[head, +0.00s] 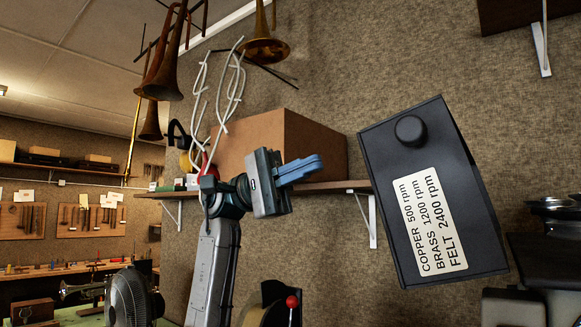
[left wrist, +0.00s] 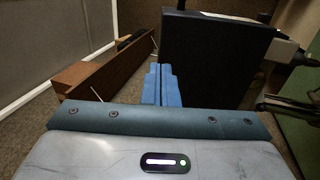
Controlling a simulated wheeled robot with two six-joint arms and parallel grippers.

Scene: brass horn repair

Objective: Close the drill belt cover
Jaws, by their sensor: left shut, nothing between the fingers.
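The drill belt cover (head: 385,190) is a dark box-like lid, with a round black knob (head: 410,130) and a white speed label (head: 429,224). It stands tilted at the right of the head view; its hinge cannot be made out. My left gripper (head: 318,163) is shut and empty, its blue fingers pointing right toward the cover with a gap between. In the left wrist view the shut fingers (left wrist: 161,72) are at the centre, and the dark cover (left wrist: 215,60) is ahead and to the right. My right gripper is not in view.
A wall shelf (head: 330,187) carrying a cardboard box (head: 315,145) is behind my left gripper. Brass horns (head: 165,75) hang above at the left. A fan (head: 130,298) stands at the lower left. Dark machine parts (head: 545,258) lie at the right edge.

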